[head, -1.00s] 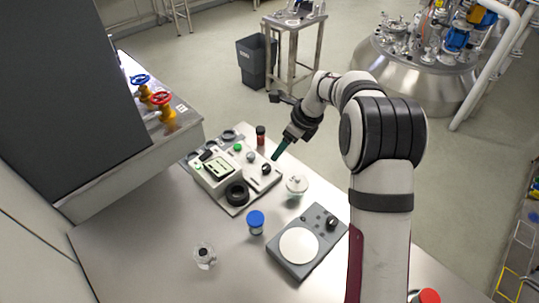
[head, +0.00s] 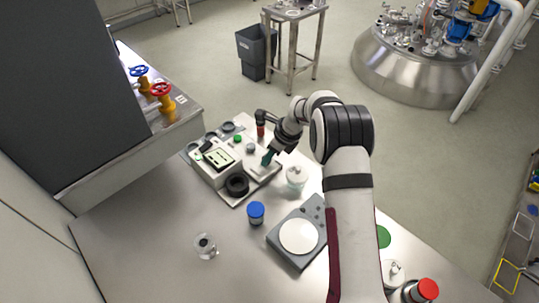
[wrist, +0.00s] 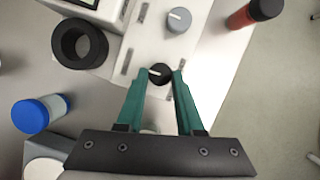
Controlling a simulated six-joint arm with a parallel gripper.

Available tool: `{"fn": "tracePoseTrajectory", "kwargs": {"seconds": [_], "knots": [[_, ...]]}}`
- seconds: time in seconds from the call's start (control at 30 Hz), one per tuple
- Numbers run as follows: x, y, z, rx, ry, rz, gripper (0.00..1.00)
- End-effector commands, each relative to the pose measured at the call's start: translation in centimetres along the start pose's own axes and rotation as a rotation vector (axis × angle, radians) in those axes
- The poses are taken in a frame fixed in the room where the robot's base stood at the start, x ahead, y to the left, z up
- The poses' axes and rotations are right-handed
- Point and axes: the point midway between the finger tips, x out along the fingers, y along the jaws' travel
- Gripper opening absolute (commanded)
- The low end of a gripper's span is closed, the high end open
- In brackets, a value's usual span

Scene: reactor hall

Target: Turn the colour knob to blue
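A white instrument (head: 258,172) with a small screen stands on the bench in the head view. In the wrist view a small black knob (wrist: 160,73) with a pale pointer line sits on its panel. My gripper (wrist: 161,71) is over this knob, one green fingertip on each side of it. The fingers look open, with narrow gaps to the knob. In the head view my gripper (head: 267,160) hides the knob. A grey knob (wrist: 179,20) with a white line is farther along the panel. I can read no colour marks around either knob.
A black ring (wrist: 79,43) is on the instrument, left of my gripper in the wrist view. A blue-capped jar (head: 256,214), a lidded glass jar (head: 295,178) and a grey plate device (head: 283,250) stand nearby.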

Motion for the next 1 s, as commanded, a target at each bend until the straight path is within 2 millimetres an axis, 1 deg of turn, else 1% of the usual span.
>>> {"fn": "tracePoseTrajectory", "kwargs": {"seconds": [0.03, 0.13, 0.17, 0.4, 0.57, 0.77, 1.0], "knots": [[-0.01, 0.01, 0.00, 0.000, 0.000, 0.000, 0.21], [-0.01, 0.01, 0.00, 0.000, 0.000, 0.001, 0.03], [-0.02, 0.01, 0.00, 0.000, 0.000, 0.001, 0.00], [-0.03, 0.01, 0.00, -0.005, 0.000, 0.003, 0.00], [0.01, -0.04, -0.01, -0.041, 0.000, 0.019, 0.00], [0.07, -0.19, 0.03, -0.156, 0.000, 0.067, 0.00], [0.13, -0.41, 0.09, -0.359, -0.001, 0.151, 0.00]]}}
